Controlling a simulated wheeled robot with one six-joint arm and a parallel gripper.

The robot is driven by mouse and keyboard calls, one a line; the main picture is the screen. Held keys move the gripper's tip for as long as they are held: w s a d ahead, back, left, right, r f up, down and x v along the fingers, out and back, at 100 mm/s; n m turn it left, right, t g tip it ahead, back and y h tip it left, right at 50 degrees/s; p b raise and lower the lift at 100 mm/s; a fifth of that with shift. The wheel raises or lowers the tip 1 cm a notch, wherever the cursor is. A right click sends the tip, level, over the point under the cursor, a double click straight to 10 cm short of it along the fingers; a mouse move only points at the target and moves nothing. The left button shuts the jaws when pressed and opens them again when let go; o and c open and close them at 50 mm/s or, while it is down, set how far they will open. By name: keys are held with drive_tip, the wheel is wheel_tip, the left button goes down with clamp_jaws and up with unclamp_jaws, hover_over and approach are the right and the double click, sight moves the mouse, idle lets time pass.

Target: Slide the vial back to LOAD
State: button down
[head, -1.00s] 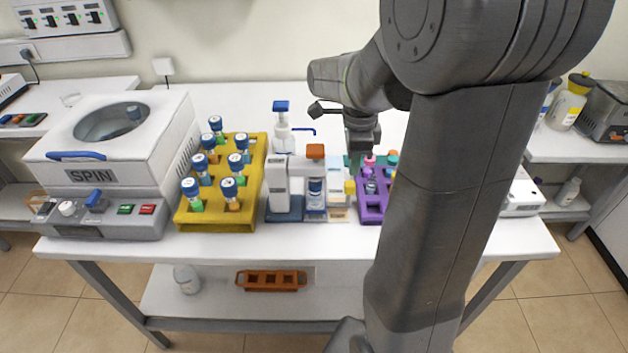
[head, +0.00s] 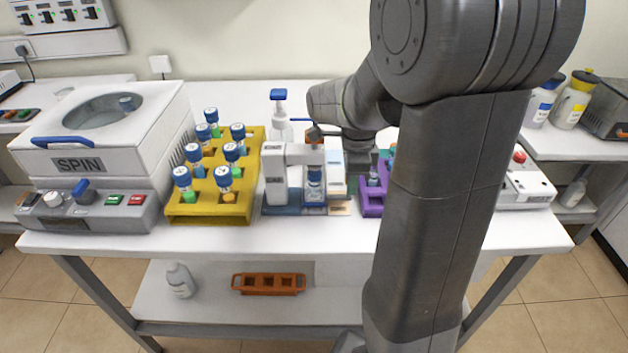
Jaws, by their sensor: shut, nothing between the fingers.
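A vial with a blue and white cap (head: 314,177) stands upright under the head of a small white and blue station (head: 275,178) in the middle of the bench. Which marked position the vial is at, and any LOAD lettering, are too small to read. My gripper (head: 360,170) points down just right of the station and appears apart from the vial. It is shut and empty; its fingertips are small and hard to make out.
A yellow rack (head: 210,210) of several vials and a SPIN machine (head: 90,165) stand left. A purple rack (head: 372,206) is beside my gripper, partly hidden by my arm. A pump bottle (head: 280,115) stands behind the station. The bench's front strip is clear.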

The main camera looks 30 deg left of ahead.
drive_tip(key=w+a+p, duration=0.2)
drive_tip(key=w+a, duration=0.1)
drive_tip(key=w, duration=0.3)
drive_tip(key=shift+a, duration=0.35)
idle(0.8)
idle(0.3)
drive_tip(key=shift+w+a+p, duration=0.4)
drive_tip(key=shift+w+p, duration=0.05)
drive_tip(key=shift+w, duration=0.15)
drive_tip(key=shift+w+a+p, duration=0.35)
drive_tip(key=shift+w+p, duration=0.05)
drive_tip(key=shift+w, duration=0.2)
drive_tip(key=shift+s, duration=0.1)
drive_tip(key=shift+s+d+r, duration=0.1)
drive_tip(key=shift+s+d, duration=0.1)
wheel_tip(320, 180, up, 7)
drive_tip(key=p, duration=0.6)
drive_tip(key=shift+r, duration=0.2)
